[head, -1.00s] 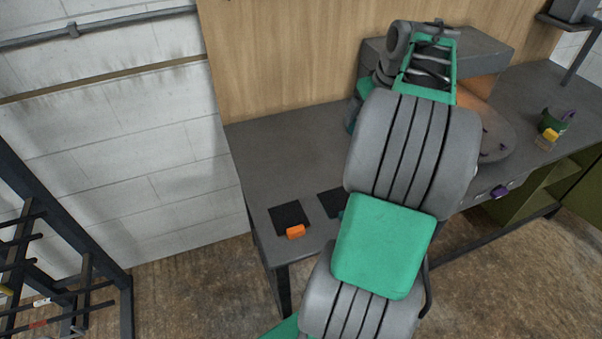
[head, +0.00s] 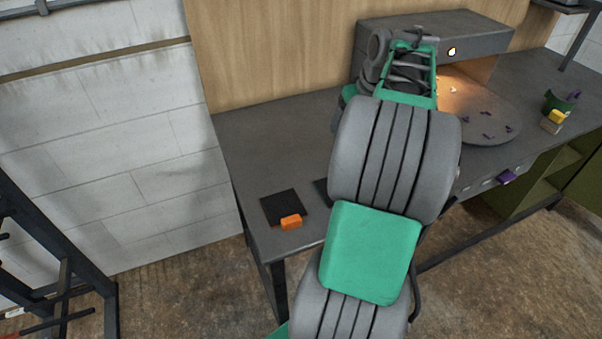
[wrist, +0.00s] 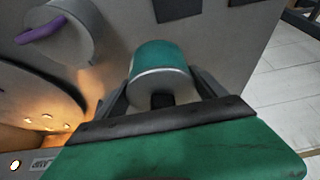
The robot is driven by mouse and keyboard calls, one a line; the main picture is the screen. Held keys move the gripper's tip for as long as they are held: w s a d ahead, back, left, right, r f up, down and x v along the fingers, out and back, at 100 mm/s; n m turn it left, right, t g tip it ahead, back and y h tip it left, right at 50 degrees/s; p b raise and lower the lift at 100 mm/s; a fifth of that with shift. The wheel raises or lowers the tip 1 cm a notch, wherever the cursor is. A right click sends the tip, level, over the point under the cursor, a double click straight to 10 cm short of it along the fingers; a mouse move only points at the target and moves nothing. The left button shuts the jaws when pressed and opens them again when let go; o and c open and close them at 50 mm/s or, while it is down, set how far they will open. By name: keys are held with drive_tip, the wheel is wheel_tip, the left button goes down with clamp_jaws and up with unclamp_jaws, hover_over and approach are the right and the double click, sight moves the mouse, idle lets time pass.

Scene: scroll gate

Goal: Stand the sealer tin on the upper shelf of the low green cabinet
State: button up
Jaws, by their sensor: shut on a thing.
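A teal tin with a pale rim (wrist: 165,55) is between the fingers of my gripper (wrist: 160,92) in the wrist view. The fingers are shut on its sides; any label text cannot be read. In the head view the tin and fingertips are hidden by my own wrist and arm, which reach over the bench. The low green cabinet (head: 575,190) is at the right, under the bench. Its olive door stands open and a shelf (head: 545,172) shows inside; the rest of the interior is partly hidden by the bench.
A round turntable (head: 478,118) with small purple pieces lies under a grey hood (head: 470,35). A dark green pot (head: 556,103) with a yellow block (head: 556,116) stands at the bench's right. A black pad (head: 283,206) and orange block (head: 291,222) lie front left. A purple handle (head: 507,176) juts from the front.

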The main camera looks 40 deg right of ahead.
drive_tip(key=w+a+f, duration=0.2)
drive_tip(key=a+f, duration=0.1)
drive_tip(key=w+a+f+p, duration=0.1)
drive_tip(key=w+a+f, duration=0.2)
drive_tip(key=a, duration=0.1)
drive_tip(key=w+a+f, duration=0.3)
drive_tip(key=shift+a+p, duration=0.25)
drive_tip(key=shift+p, duration=0.15)
wheel_tip(320, 180, down, 3)
drive_tip(key=shift+w+r+p, duration=0.1)
drive_tip(key=shift+w+p, duration=0.05)
drive_tip(key=shift+p, duration=0.3)
drive_tip(key=shift+f, duration=0.45)
drive_tip(key=o, duration=2)
